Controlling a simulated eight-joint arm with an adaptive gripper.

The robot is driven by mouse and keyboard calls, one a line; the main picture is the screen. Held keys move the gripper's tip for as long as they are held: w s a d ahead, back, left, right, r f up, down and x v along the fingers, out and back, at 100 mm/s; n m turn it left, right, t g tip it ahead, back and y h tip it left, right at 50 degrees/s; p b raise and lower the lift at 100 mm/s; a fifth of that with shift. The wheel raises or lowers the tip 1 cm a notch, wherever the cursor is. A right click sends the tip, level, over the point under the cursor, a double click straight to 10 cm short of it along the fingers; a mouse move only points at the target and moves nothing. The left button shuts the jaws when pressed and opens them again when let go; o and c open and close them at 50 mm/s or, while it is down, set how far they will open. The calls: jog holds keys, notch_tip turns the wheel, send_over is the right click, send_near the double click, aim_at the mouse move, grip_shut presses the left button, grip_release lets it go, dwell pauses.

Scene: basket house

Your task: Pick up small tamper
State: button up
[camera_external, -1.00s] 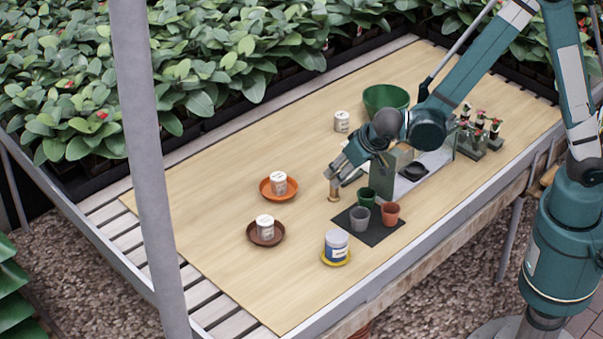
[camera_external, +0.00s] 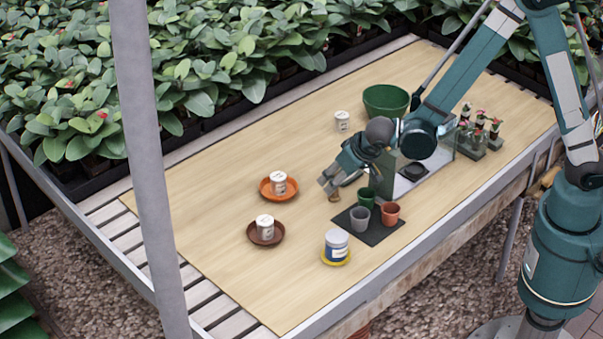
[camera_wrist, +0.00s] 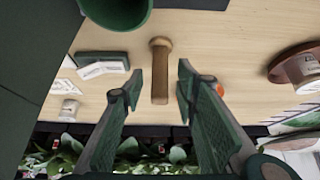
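The small tamper (camera_external: 335,197) is a light brown wooden piece standing on the table near the dark mat. In the external view its top is hidden behind my gripper (camera_external: 329,185). In the wrist view the tamper (camera_wrist: 160,72) shows as a wooden shaft with a wider end, in the gap between the fingers of my gripper (camera_wrist: 158,88). The fingers are spread, with clear space on both sides of the tamper and no visible contact.
A dark mat (camera_external: 384,235) with a green pot (camera_external: 366,197), a grey pot (camera_external: 359,219) and a terracotta pot (camera_external: 390,214) lies close by. A blue-and-white tin (camera_external: 336,244) stands in front. Table space left of the tamper is clear.

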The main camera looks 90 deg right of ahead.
jog(key=shift+f, duration=0.1)
dwell(0.5)
jog(key=c, duration=0.9)
